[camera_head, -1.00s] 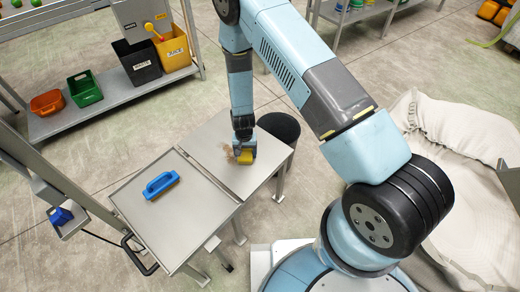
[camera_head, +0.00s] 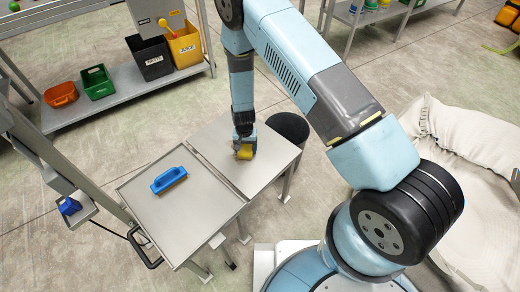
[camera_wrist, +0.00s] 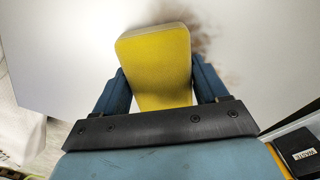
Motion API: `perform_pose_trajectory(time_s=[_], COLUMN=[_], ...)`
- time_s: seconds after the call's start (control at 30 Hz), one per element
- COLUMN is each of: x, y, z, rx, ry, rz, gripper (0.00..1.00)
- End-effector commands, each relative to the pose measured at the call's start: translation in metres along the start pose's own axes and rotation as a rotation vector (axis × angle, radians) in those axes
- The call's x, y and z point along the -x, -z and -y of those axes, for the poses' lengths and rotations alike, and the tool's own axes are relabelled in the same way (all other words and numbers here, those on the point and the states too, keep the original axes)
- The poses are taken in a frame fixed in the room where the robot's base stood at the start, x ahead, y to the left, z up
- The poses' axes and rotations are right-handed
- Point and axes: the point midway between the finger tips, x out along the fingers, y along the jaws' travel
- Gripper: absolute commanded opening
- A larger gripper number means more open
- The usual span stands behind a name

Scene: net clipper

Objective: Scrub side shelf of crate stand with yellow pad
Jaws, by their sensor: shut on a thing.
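The yellow pad (camera_wrist: 156,62) is held between the two blue fingers of my gripper (camera_wrist: 158,88) in the wrist view. It also shows in the head view as a small yellow block (camera_head: 244,152) under my gripper (camera_head: 243,145). My gripper is low over the side shelf (camera_head: 262,172), a flat metal plate to the right of the crate stand's main top (camera_head: 180,218). The pad appears to be on or just above the shelf; exact contact is hard to tell. A brown smudge (camera_wrist: 215,45) shows on the shelf beside the pad in the wrist view.
A dark round bin (camera_head: 288,128) stands behind the shelf's right side. A low rack (camera_head: 125,100) with bins is at the back left. A pale sack (camera_head: 460,160) lies at the right.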

Motion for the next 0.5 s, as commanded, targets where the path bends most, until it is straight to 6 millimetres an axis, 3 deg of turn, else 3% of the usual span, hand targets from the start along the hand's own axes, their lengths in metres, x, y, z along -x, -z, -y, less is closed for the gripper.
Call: perform_pose_trajectory(time_s=[0.5], x=[0.002], y=[0.021], z=[0.025], rx=[0.0], ry=[0.0], rz=[-0.001], gripper=[0.39])
